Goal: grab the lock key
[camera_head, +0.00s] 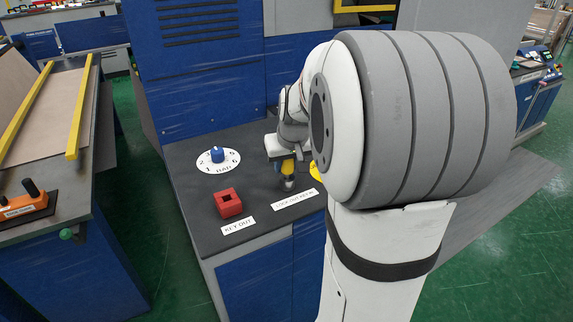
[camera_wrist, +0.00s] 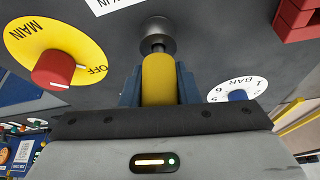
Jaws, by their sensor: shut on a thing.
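The lock key has a yellow grip (camera_wrist: 159,80) and stands in a round metal lock (camera_wrist: 157,34) in the wrist view. My gripper (camera_wrist: 160,88) is shut on the yellow grip, with a dark blue finger on each side. In the head view the key's yellow part (camera_head: 288,167) shows below my gripper (camera_head: 287,160), above the metal lock (camera_head: 289,184). The lock sits by the label "LOCK OUT KEY IN" (camera_head: 295,199). The key's lower end is hidden in the lock.
A red square block with a hole (camera_head: 229,203) stands left of the lock by a "KEY OUT" label (camera_head: 238,225). A blue knob on a white dial (camera_head: 217,155) is behind it. A red knob on a yellow "MAIN" dial (camera_wrist: 53,68) is close beside the key.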

